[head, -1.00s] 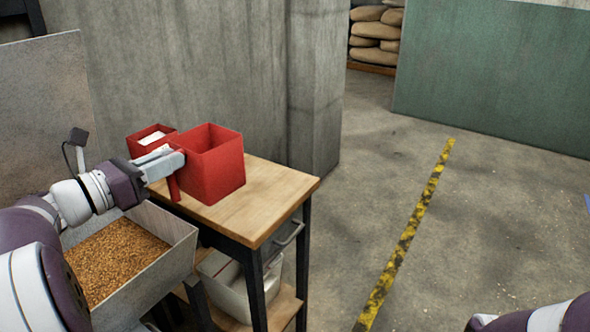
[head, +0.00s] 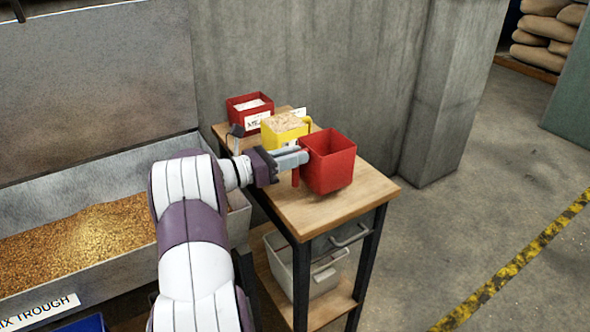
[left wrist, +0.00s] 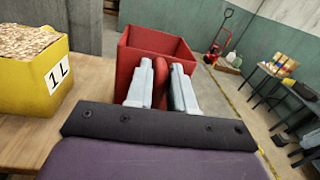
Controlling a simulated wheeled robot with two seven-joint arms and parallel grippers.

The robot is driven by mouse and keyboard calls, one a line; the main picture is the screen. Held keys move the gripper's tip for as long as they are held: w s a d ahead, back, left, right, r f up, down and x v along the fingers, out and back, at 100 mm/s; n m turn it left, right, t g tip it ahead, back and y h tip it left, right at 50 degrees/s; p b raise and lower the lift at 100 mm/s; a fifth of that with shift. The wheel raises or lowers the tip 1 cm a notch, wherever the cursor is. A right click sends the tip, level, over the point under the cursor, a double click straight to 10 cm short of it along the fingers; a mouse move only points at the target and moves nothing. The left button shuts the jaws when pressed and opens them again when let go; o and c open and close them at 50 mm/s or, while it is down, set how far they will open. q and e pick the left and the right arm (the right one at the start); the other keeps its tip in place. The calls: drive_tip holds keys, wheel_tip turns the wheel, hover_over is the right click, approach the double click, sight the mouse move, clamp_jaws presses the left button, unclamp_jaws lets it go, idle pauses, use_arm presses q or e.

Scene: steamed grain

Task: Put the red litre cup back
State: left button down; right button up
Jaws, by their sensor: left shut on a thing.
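The red litre cup (head: 330,165) is an open square box with a handle on its left side. It is over the front part of the wooden table top in the head view; I cannot tell whether it touches the wood. My left gripper (head: 301,157) is shut on its handle. In the left wrist view the two fingers (left wrist: 160,84) close around the red handle, with the cup (left wrist: 150,50) beyond them, upright and apparently empty. My right gripper is not in view.
A yellow container (head: 284,131) of pale flakes, marked 1 L in the left wrist view (left wrist: 35,78), stands behind the cup. A red labelled bin (head: 250,112) is at the table's back. A grain trough (head: 70,282) lies left. A white bin (head: 318,270) sits on the lower shelf.

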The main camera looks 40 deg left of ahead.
use_arm(q)
wheel_tip(320, 180, down, 4)
drive_tip(key=shift+a, duration=0.1)
drive_tip(key=shift+s+f, duration=0.1)
drive_tip(key=c, duration=1)
unclamp_jaws()
drive_tip(key=shift+r, duration=0.35)
drive_tip(key=v, duration=0.8)
drive_tip(key=b+v, duration=0.1)
drive_tip(key=v, duration=0.3)
drive_tip(key=shift+f, duration=0.3)
